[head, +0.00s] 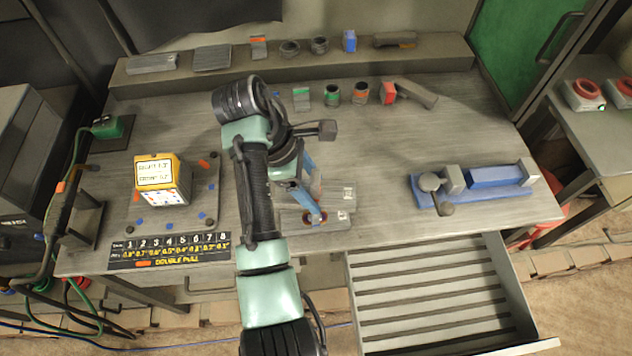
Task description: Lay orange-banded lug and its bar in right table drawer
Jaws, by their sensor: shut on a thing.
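My gripper (316,212) is low over the table's front middle, its blue fingers pointing down. It is shut on a small part with a little orange showing, which looks like the orange-banded lug; my fingers and arm hide most of it. Flat grey bars (338,197) lie right at the fingertips; I cannot tell which of them belongs to the lug, or whether it is lifted. The right table drawer (430,300) is pulled open below the front edge, to the right of my gripper. Its visible slatted floor is empty.
A blue vise-like fixture (497,177) stands at the table's right. Banded cups and a red block (388,93) stand at the back, below a shelf (450,55) of parts. A yellow-topped box (162,172) is at left. The table between my gripper and the fixture is clear.

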